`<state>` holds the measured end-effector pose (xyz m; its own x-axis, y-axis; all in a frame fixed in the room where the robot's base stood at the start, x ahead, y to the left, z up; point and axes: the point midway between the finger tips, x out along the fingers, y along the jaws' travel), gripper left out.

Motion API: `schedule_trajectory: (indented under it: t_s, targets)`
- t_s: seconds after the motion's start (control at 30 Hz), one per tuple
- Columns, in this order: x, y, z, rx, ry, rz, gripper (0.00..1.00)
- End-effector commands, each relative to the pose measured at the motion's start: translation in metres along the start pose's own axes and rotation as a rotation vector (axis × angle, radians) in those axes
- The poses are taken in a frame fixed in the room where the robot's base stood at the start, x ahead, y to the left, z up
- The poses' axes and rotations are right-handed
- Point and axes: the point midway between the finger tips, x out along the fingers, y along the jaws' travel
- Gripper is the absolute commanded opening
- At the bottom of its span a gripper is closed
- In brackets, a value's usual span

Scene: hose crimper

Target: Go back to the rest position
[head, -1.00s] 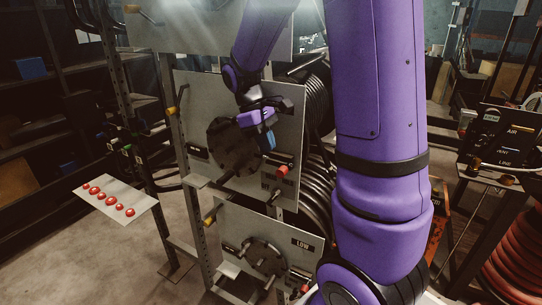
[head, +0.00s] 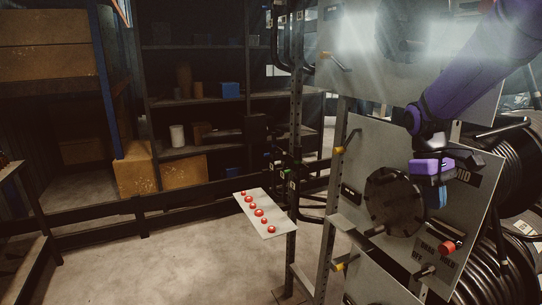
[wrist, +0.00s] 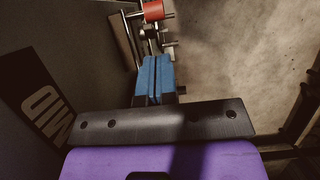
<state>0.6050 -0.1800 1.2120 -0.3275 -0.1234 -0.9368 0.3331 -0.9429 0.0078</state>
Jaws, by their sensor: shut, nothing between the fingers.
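My gripper (head: 436,194) is in front of the middle panel of the crimper rack, at the right of the head view. Its blue fingers (wrist: 153,81) are pressed together in the wrist view with nothing between them. The middle panel (head: 345,205) carries a dark round plate (head: 394,202) just left of my gripper. A red knob (head: 447,247) sits on the panel below my gripper; a red knob (wrist: 153,11) also shows beyond the fingertips in the wrist view. No gap between fingertips and panel can be judged.
A tilted plate with several red buttons (head: 260,212) stands left of the rack. Black hose coils (head: 509,165) are at the right. Shelves with boxes (head: 165,175) stand behind. The floor (head: 170,265) at the front left is clear.

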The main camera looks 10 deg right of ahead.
Motion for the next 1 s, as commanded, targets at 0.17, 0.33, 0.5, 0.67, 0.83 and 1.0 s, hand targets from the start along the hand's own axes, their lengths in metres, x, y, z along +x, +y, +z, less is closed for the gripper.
schedule_trajectory:
  t_s: [0.17, 0.33, 0.5, 0.67, 0.83, 1.0]
  targets:
    - [-0.018, -0.020, 0.018, 0.039, 0.096, 0.015, 0.00]
    - [-0.036, -0.047, 0.043, 0.096, 0.226, 0.029, 0.00]
    - [-0.050, -0.076, 0.070, 0.155, 0.360, 0.037, 0.00]
    - [-0.057, -0.102, 0.096, 0.211, 0.488, 0.038, 0.00]
    - [-0.059, -0.128, 0.122, 0.268, 0.620, 0.031, 0.00]
    - [-0.058, -0.148, 0.143, 0.316, 0.733, 0.019, 0.00]
